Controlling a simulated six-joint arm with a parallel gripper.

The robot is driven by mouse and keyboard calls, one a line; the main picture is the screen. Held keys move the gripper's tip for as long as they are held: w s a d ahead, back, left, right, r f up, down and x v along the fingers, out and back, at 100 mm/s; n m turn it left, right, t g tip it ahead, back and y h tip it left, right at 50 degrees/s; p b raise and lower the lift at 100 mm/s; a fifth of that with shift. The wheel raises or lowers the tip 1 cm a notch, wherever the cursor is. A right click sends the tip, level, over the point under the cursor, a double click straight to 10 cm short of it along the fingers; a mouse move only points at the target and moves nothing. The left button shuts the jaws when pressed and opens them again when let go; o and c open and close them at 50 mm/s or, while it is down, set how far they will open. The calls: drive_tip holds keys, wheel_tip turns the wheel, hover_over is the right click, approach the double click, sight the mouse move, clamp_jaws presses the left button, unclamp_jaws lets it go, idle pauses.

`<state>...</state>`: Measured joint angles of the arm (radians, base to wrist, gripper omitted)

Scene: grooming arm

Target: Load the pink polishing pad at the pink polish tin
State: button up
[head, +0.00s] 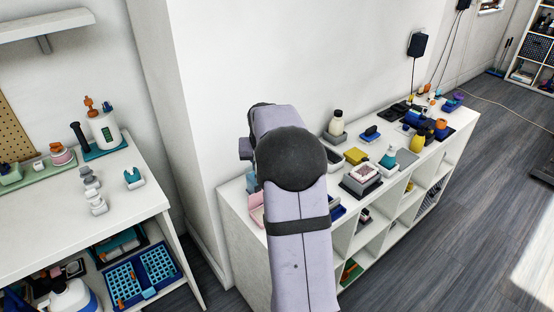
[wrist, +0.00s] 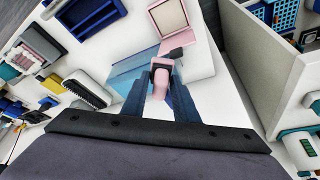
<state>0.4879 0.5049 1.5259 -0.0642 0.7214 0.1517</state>
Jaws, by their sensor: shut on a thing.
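In the wrist view my gripper (wrist: 158,100) is shut on a pink tool (wrist: 160,76), which I take to be the polishing pad. A dark grey piece sticks out at its upper right, and its working face cannot be made out. Just beyond it lies a square pink-rimmed thing (wrist: 171,18) with a cream inside, possibly the pink polish tin. The held tool appears short of it in the picture; whether they touch is unclear. In the head view a pink edge (head: 257,214) shows left of my arm, which hides my gripper and the held tool.
A translucent blue block (wrist: 131,66) stands beside my gripper. A black-and-white brush (wrist: 86,91) and a dark blue tray (wrist: 88,14) lie to the left in the wrist view. The white shelf top (head: 236,200) carries several items right of my arm. A white wall rises behind it.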

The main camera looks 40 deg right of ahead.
drive_tip(key=s+a+f+n+y+p, duration=0.1)
drive_tip(key=s+a+f+n, duration=0.2)
drive_tip(key=a, duration=0.6)
drive_tip(key=s+a+f+n+y+p, duration=0.1)
drive_tip(key=s+a+n, duration=0.25)
drive_tip(key=a, duration=0.65)
drive_tip(key=w+d+f+p, duration=0.1)
drive_tip(key=w+d+p, duration=0.1)
drive_tip(key=d, duration=1.4)
drive_tip(key=shift+w+d+t+p, duration=0.3)
drive_tip(key=shift+w+t, duration=0.1)
drive_tip(key=shift+w, duration=0.5)
drive_tip(key=shift+a+f, duration=0.1)
drive_tip(key=shift+f, duration=0.15)
drive_tip(key=shift+f+b, duration=1.75)
drive_tip(key=shift+f, duration=1.1)
drive_tip(key=shift+s+f+b, duration=0.1)
drive_tip(key=shift+f+b, duration=0.5)
drive_tip(key=shift+b, duration=0.2)
drive_tip(key=shift+r, duration=0.15)
wheel_tip(320, 180, up, 7)
drive_tip(key=p, duration=0.4)
